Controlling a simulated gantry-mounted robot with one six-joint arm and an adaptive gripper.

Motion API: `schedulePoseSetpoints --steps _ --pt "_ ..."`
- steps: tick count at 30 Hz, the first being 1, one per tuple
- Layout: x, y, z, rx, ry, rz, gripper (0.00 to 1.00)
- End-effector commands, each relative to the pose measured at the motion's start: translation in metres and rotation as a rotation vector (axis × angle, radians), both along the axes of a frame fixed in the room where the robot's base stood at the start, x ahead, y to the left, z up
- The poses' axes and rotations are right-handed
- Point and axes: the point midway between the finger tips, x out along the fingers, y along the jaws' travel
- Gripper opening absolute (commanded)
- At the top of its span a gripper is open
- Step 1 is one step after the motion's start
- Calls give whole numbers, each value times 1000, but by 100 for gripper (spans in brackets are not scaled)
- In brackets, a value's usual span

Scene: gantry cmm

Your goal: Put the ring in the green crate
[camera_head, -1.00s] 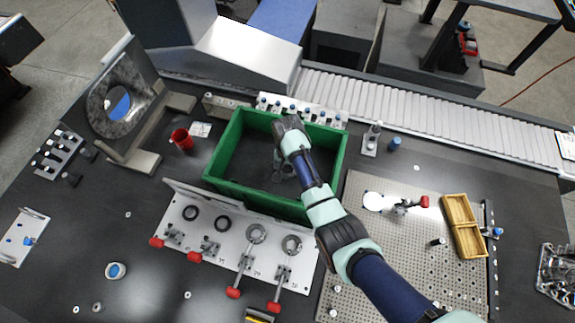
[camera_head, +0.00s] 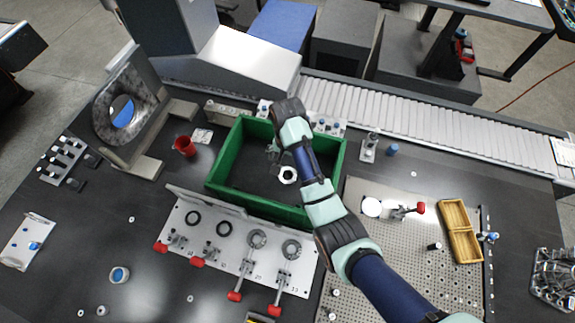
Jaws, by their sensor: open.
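The green crate (camera_head: 223,157) stands open at the middle of the table. A pale ring (camera_head: 288,175) with a dark hole lies inside it, apparently on the dark floor. My gripper (camera_head: 272,152) is over the crate, up and left of the ring in the picture. It is open and apart from the ring. My wrist hides part of the crate's far wall, and my forearm crosses its right side.
A white fixture plate (camera_head: 215,258) with dark and grey rings and red-handled clamps lies in front of the crate. A red cup (camera_head: 184,147) stands at left. A perforated plate (camera_head: 400,265) with a wooden tray (camera_head: 447,215) lies at right. A roller conveyor (camera_head: 430,121) runs behind.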

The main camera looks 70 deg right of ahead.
Motion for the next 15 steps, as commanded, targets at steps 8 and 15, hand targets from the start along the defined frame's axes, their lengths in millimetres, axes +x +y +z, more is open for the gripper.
schedulePoseSetpoints --steps 8,15 --pt "0 0 21 1 1 0 96" --pt "0 0 20 1 1 0 96"
